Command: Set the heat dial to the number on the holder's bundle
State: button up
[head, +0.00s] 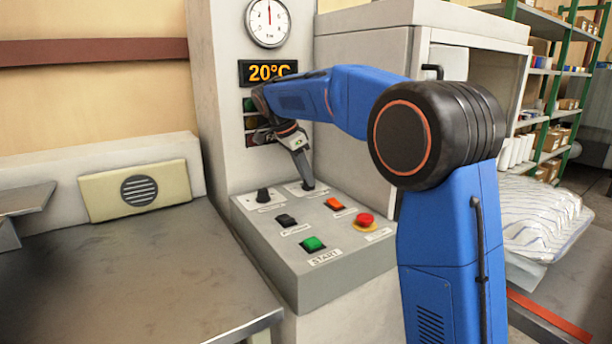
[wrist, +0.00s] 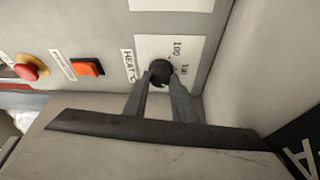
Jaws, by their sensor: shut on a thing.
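The heat dial (wrist: 160,69) is a black knob on a pale plate on the control panel, labelled HEAT °C, with small numbers beside it that I read only in part, one like 100. My gripper (wrist: 159,84) is shut on the dial, one finger on each side. In the head view my gripper (head: 307,184) reaches down to the dial at the panel's back right, and the fingers mostly cover it. The display (head: 268,71) above reads 20°C. I cannot make out the holder's bundle or any number on it.
On the panel (head: 345,255) are another black knob (head: 263,196), a black button (head: 285,220), an orange button (head: 334,204), a red emergency button (head: 365,219) and a green START button (head: 313,243). A metal table (head: 120,270) stands left. A striped wrapped pile (head: 540,215) lies right.

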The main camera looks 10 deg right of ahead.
jog(key=o, duration=1)
jog(key=shift+a, duration=0.1)
jog(key=v, duration=1.2)
